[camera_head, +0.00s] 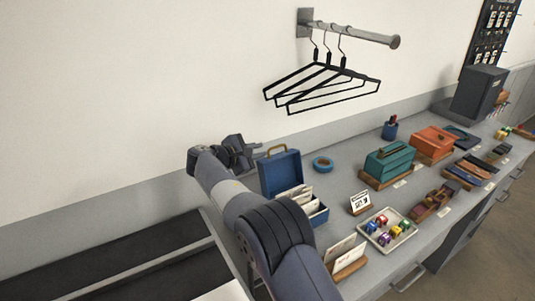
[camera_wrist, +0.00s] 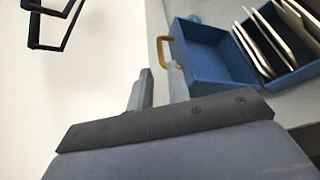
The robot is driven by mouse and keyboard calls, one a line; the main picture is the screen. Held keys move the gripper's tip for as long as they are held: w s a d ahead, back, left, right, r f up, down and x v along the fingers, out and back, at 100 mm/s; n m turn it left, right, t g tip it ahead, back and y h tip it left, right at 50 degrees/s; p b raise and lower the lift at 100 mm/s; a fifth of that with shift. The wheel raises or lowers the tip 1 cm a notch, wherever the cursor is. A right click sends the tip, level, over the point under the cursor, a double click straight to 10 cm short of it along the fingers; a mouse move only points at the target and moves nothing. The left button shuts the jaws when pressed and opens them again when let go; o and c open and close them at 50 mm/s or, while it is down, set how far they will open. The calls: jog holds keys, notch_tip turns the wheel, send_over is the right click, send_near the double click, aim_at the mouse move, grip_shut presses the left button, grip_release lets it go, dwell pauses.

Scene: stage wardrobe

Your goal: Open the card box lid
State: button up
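The card box is blue. Its lid (camera_head: 280,173) stands raised, with a tan handle (camera_head: 276,150) on its top edge. The lower part (camera_head: 318,216) holds several upright white cards. In the wrist view the lid (camera_wrist: 212,52) is swung back from the card-filled part (camera_wrist: 297,78), and the tan handle (camera_wrist: 161,50) is on its outer edge. My gripper (camera_head: 258,148) is in the air beside and left of the raised lid, near the handle, with no contact visible. In the wrist view a grey finger (camera_wrist: 140,92) points up the picture, apart from the handle.
A blue tape ring (camera_head: 322,164) lies behind the box. A card stand (camera_head: 345,257), a small sign (camera_head: 361,202) and a tray of coloured dice (camera_head: 405,234) are in front and right. A teal box (camera_head: 389,164) stands farther right. Black hangers (camera_head: 322,85) hang above.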

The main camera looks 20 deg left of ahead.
aim_at(279, 147)
jog(key=shift+v, duration=1.6)
jog(key=shift+w, duration=0.1)
jog(key=p+x, duration=0.3)
jog(key=x, duration=0.8)
jog(key=shift+s+d+r, duration=0.1)
jog(key=shift+s, duration=0.15)
